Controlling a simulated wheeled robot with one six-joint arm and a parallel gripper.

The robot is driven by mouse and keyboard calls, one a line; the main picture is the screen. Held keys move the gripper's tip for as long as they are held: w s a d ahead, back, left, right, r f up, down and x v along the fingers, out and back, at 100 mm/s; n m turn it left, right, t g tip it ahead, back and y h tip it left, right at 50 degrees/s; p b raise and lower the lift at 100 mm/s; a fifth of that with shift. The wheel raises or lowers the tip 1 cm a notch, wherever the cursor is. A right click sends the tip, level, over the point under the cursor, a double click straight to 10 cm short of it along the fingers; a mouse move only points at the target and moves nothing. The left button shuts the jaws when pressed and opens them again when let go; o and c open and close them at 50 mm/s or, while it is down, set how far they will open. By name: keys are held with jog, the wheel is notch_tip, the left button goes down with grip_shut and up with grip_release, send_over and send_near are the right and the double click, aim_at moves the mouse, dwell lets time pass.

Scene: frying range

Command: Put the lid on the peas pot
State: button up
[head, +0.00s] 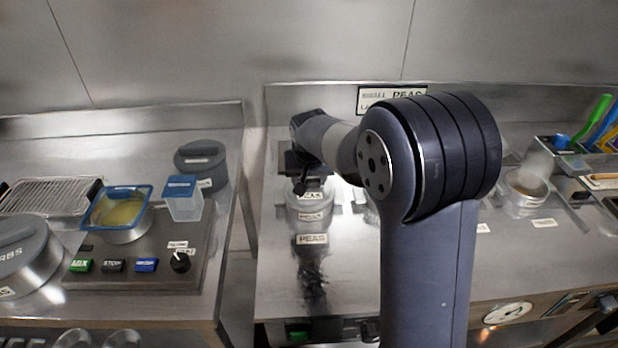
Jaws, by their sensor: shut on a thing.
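The peas pot (309,215) is a small grey metal pot on the middle counter, with a label on its front. A grey lid (312,194) with its own PEAS label shows directly above the pot. I cannot tell whether it rests on the rim or is held just above it. My gripper (301,182) is over the lid and shut on it, pointing down. My arm comes from the right and hides part of the lid's far side and the counter behind it. A PEAS label (312,239) is on the counter in front of the pot.
To the left, across a gap, are a lidded grey pot (201,163), a blue-lidded clear tub (183,200), a blue-rimmed container (119,212) and a wire rack (50,196). A steel pot (524,192) stands right of my arm. A wall sign (375,97) is behind.

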jog(key=o, duration=1.1)
jog(key=shift+o, duration=0.4)
jog(key=o, duration=0.4)
jog(key=shift+r, duration=0.1)
jog(key=shift+r+p, duration=2.55)
jog(key=shift+r, duration=0.9)
jog(key=shift+f, duration=0.1)
